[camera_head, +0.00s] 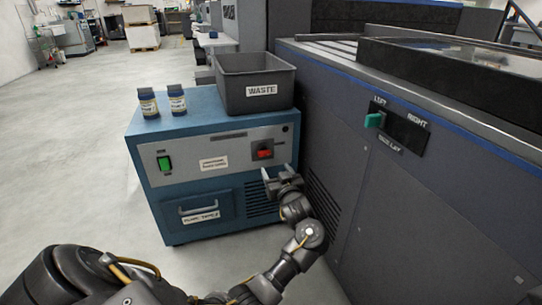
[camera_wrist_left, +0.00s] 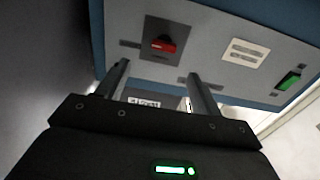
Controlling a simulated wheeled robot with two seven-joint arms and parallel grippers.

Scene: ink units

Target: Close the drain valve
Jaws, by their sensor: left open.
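The red handle (camera_head: 265,153), which I take for the drain valve, sits on a dark plate at the right of the blue cabinet's grey front panel. It lies about level across its plate; the label near it is too small to read. The red handle also shows in the left wrist view (camera_wrist_left: 164,45), just beyond the fingertips. My left gripper (camera_head: 277,170) is open and empty, just below the handle and close to the panel; it appears apart from it. In the left wrist view its two fingers (camera_wrist_left: 158,70) point towards the panel. My right gripper is not in view.
The blue cabinet (camera_head: 150,211) has a green switch (camera_head: 165,163) and a drawer handle (camera_head: 198,208). Two small bottles (camera_head: 148,103) and a grey waste bin (camera_head: 262,88) stand on top. A large grey machine (camera_head: 350,175) with a teal lever (camera_head: 374,120) closes off the right side.

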